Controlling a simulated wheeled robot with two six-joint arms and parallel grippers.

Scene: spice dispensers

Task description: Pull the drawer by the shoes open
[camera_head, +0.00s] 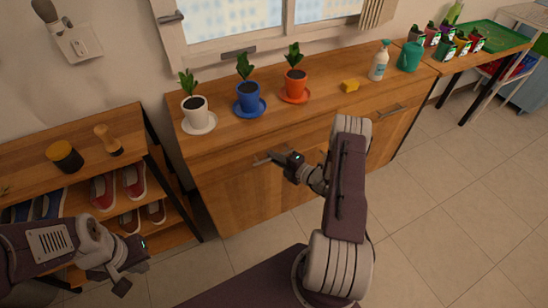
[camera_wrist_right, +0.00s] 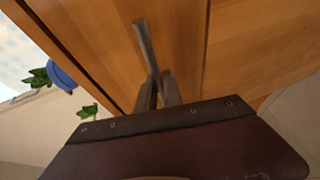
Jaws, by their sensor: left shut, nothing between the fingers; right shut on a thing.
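The wooden cabinet (camera_head: 222,135) stands under the window, its left end beside the shoe rack (camera_head: 158,180). The drawer (camera_head: 225,172) nearest the shoes has a metal bar handle (camera_head: 261,161), and its front looks flush with the cabinet. My right gripper (camera_head: 276,157) is shut on this handle. In the right wrist view the handle (camera_wrist_right: 145,45) runs up from between the fingers (camera_wrist_right: 157,90). My left gripper (camera_head: 122,284) is shut and empty, low in front of the shoe rack, away from the cabinet. Red shoes (camera_head: 133,180) sit on the rack.
White, blue and orange plant pots (camera_head: 249,97) stand along the cabinet top, with a yellow sponge (camera_head: 349,86) and a spray bottle (camera_head: 379,62) to their right. Another handle (camera_head: 391,109) is on the right drawer. The tiled floor (camera_head: 440,200) at right is clear.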

